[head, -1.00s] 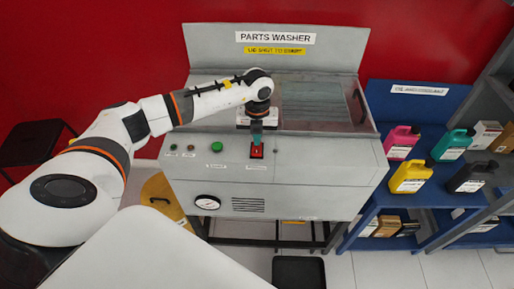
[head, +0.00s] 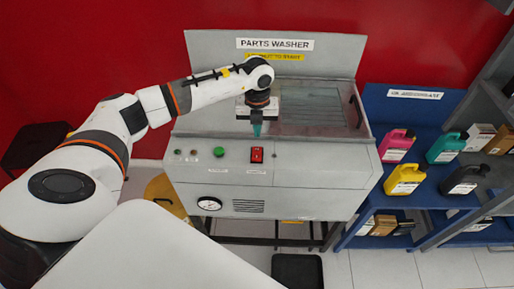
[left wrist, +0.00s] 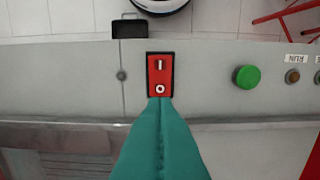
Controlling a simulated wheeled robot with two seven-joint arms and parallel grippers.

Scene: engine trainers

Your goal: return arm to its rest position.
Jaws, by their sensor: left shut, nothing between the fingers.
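My left arm reaches in from the left in the head view. Its gripper (head: 257,129) is shut and empty, with teal fingertips, hanging just above the front panel of the parts washer (head: 330,176). The red rocker switch (head: 257,155) on that panel is fully visible just below the fingertips, with a gap between them. In the left wrist view the shut teal fingers (left wrist: 160,110) point toward the switch (left wrist: 160,75), which shows its I and O marks. My right gripper is not in view.
A green button (head: 219,152) and small indicators sit left of the switch. The washer lid (head: 315,105) is behind the gripper. A blue shelf (head: 412,113) with several colored jugs stands to the right. A yellow round object (head: 160,192) is below left. The space above the panel is clear.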

